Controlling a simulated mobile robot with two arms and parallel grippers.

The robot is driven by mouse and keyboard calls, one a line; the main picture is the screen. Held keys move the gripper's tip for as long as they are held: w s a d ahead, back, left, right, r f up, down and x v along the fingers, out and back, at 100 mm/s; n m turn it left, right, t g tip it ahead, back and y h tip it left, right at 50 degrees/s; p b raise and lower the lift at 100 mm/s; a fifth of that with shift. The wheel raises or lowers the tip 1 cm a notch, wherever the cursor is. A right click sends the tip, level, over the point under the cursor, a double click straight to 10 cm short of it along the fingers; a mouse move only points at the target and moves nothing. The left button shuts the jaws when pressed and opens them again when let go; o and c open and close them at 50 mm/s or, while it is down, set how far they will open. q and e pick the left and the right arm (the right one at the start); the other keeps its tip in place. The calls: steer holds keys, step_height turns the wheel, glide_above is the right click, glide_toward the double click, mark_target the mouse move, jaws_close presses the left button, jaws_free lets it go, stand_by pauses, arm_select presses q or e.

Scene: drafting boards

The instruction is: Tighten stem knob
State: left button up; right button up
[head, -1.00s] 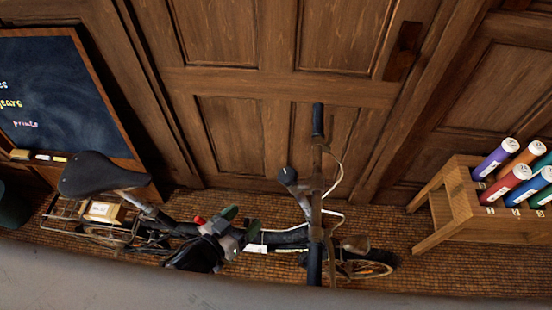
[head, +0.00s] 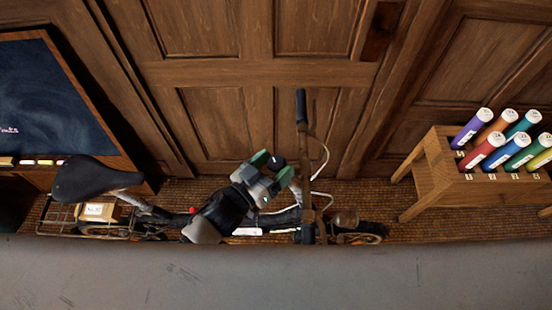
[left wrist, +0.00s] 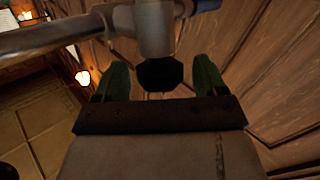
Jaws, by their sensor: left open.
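The stem knob is a black, faceted knob (left wrist: 160,75) at the end of a grey stem (left wrist: 155,28) in the left wrist view. It lies between my green fingertips, with gaps on both sides. In the head view my left gripper (head: 273,167) is open at the bicycle's stem, and the dark knob (head: 277,160) shows partly between its fingers. The gripper hides much of the stem there. The handlebar (head: 301,107) with its dark grip rises just to the right. My right gripper is not in view.
The bicycle's saddle (head: 92,180) and a rear rack with a small box (head: 100,211) are at left. A chalkboard (head: 55,95) stands behind them. A wooden rack (head: 440,160) of coloured tubes stands at right. A pale cable (head: 322,170) loops beside the handlebar. A grey surface (head: 270,275) fills the foreground.

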arm_select(q)
steer(key=shift+w+d, duration=0.3)
steer(key=shift+c, duration=0.5)
steer(key=c, duration=0.8)
